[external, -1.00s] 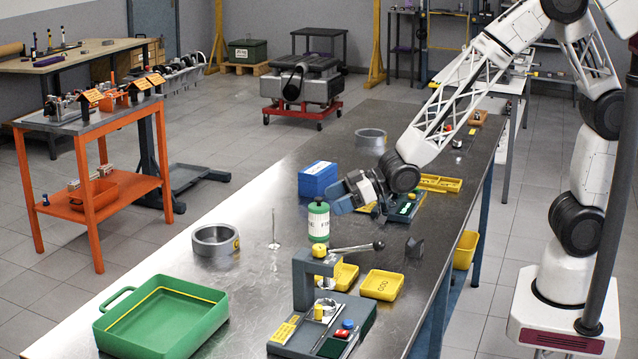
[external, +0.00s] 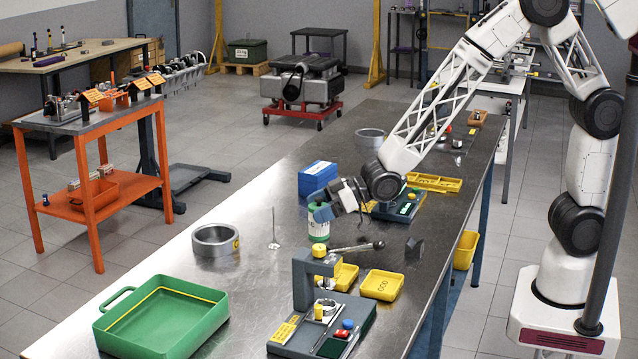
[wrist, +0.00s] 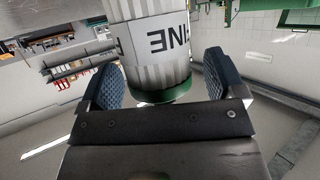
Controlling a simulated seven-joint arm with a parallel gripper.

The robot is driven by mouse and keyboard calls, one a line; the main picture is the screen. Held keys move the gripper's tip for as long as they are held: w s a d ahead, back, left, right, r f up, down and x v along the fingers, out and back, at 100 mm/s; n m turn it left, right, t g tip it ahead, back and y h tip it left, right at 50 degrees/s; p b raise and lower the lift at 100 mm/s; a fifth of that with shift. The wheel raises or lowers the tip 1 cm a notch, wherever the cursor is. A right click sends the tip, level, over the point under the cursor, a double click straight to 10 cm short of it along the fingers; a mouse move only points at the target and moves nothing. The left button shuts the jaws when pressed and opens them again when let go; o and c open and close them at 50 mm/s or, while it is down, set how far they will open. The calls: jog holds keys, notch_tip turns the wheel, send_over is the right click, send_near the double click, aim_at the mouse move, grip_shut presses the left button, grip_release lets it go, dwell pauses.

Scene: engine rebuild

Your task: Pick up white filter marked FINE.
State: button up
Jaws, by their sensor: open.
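The white filter (external: 318,226) with green ends stands upright on the metal bench in the external view. My gripper (external: 322,204) is at the filter's upper part. In the wrist view my gripper (wrist: 166,76) is open, with one blue padded finger on each side of the filter. A gap shows beside the right finger; contact at the left finger is unclear.
A blue box (external: 318,178) stands behind the filter. A press with a lever (external: 312,285) and yellow trays (external: 382,285) are in front. A thin upright rod (external: 273,228), a metal ring (external: 215,240) and a green tray (external: 160,318) lie to the left.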

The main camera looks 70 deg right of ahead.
dwell(0.5)
jog(key=c, duration=1.1)
